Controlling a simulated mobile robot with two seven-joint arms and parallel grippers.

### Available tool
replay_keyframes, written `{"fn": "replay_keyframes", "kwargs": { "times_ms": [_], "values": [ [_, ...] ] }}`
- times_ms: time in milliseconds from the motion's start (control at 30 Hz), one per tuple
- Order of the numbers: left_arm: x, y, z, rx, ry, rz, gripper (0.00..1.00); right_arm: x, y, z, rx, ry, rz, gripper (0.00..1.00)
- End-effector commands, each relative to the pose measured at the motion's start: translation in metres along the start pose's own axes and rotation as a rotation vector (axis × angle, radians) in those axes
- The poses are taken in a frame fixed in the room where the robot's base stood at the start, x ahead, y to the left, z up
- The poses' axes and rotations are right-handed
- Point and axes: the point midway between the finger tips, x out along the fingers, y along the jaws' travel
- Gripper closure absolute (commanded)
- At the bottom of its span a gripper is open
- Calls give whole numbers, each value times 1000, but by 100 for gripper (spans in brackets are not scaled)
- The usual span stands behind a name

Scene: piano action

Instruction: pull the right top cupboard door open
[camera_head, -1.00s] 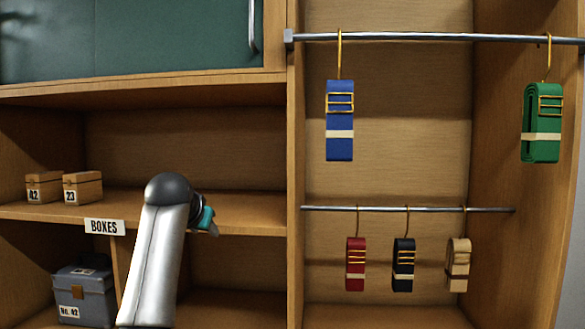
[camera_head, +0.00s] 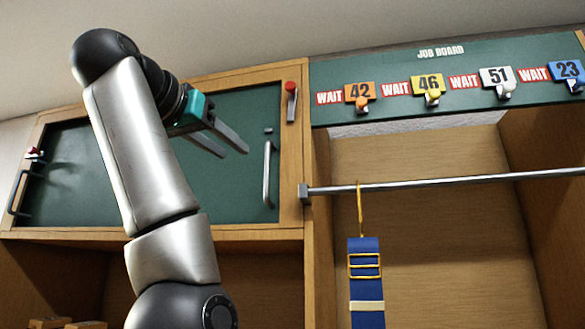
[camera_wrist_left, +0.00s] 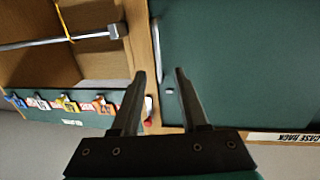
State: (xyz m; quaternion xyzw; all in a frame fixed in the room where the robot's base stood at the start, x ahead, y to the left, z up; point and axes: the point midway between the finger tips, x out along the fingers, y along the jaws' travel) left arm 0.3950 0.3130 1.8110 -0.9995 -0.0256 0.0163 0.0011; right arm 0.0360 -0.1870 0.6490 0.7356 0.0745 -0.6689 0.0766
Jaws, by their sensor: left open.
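The right top cupboard door (camera_head: 240,110) is a dark green panel in a wooden frame. It looks shut. Its upright silver bar handle (camera_head: 267,175) is near the door's right edge. My left gripper (camera_head: 234,152) is open and empty in front of the door, left of the handle in the head view, its fingers pointing right and down. In the left wrist view, which is upside down, the handle (camera_wrist_left: 155,45) shows beyond and between the open fingertips (camera_wrist_left: 160,73), apart from them. The door's left part is hidden behind my left arm. My right gripper is not in view.
A red-topped latch (camera_head: 291,95) sits on the frame right of the door. A left handle (camera_head: 17,192) is at the far left. A rail (camera_head: 450,182) with a hanging blue strap (camera_head: 366,285) runs right of the cupboard, under the job board (camera_head: 440,75).

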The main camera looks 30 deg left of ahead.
Motion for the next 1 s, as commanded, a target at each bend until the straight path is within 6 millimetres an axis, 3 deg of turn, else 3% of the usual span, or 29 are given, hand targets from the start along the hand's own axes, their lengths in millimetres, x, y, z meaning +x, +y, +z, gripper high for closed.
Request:
{"fn": "replay_keyframes", "kwargs": {
  "times_ms": [100,267,800,1000],
  "values": [
    [-20,-2,-13,-4,27,9,56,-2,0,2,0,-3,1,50],
    [-16,-1,-16,-4,29,14,56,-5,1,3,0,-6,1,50],
    [92,1,-21,-5,26,14,56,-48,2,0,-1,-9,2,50],
    [119,0,-21,-5,30,13,56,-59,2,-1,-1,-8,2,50]
  ]
}}
